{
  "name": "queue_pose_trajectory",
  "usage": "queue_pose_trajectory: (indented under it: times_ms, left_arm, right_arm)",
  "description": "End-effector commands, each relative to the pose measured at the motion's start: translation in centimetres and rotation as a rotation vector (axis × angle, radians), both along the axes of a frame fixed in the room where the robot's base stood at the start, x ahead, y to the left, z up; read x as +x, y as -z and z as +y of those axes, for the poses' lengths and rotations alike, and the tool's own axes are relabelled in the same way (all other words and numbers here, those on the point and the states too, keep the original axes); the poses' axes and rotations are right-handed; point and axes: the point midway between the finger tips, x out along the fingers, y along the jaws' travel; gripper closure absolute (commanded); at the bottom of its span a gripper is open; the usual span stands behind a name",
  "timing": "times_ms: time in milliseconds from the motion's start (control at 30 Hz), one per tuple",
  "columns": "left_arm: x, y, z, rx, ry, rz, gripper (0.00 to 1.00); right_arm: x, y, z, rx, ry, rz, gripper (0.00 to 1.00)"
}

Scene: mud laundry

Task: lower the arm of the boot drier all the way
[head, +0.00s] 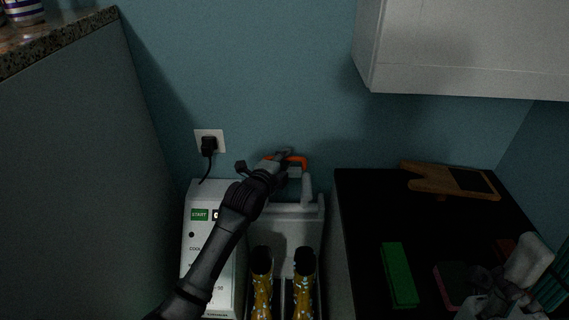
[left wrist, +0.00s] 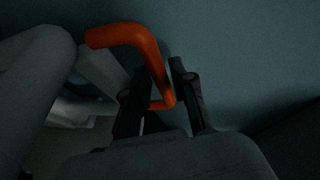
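The boot drier (head: 212,240) stands against the wall, a pale unit with a green START label on its panel. Its arm (head: 306,188) is a light post at the right, raised, with an orange handle (head: 296,160) at the top. The bent orange handle also shows in the left wrist view (left wrist: 135,38). My left gripper (head: 284,163) is at this handle. In the left wrist view its two dark fingers (left wrist: 160,88) lie on either side of the orange bar and appear closed on it.
Yellow patterned boots (head: 262,285) stand at the drier's front. A plugged-in socket (head: 209,141) is on the wall. A black-topped counter (head: 365,215) at right holds a green block (head: 399,275) and a wooden board (head: 450,181). A white cabinet (head: 460,45) hangs above.

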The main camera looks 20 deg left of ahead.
Motion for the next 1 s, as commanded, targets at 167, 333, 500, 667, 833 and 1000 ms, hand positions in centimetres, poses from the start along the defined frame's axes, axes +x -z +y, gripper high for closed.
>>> queue_pose_trajectory:
  times_ms: [167,333,500,667,833,1000]
  left_arm:
    - [0.32,-0.01,-0.02,0.001,0.0,-0.001,0.75]
    - [0.29,-0.01,-0.02,0.001,0.0,-0.001,0.8]
    - [0.28,-0.01,-0.01,0.001,0.0,-0.001,1.0]
    - [0.26,0.01,0.0,0.001,-0.001,0.0,1.0]
    - [0.23,0.05,-0.01,0.001,-0.001,-0.001,1.0]
    - [-0.26,0.22,-0.13,0.009,-0.001,-0.021,1.0]
  right_arm:
    - [0.07,-0.11,0.02,-0.001,0.001,-0.004,0.63]
    - [0.06,-0.12,0.03,-0.001,0.001,-0.004,0.63]
    - [0.05,-0.12,0.04,-0.001,0.0,-0.003,0.63]
    - [0.05,-0.12,0.04,-0.001,0.0,-0.003,0.63]
    - [0.04,-0.1,0.03,-0.001,0.0,-0.003,0.63]
    - [0.07,0.08,0.04,-0.001,0.0,-0.003,0.63]
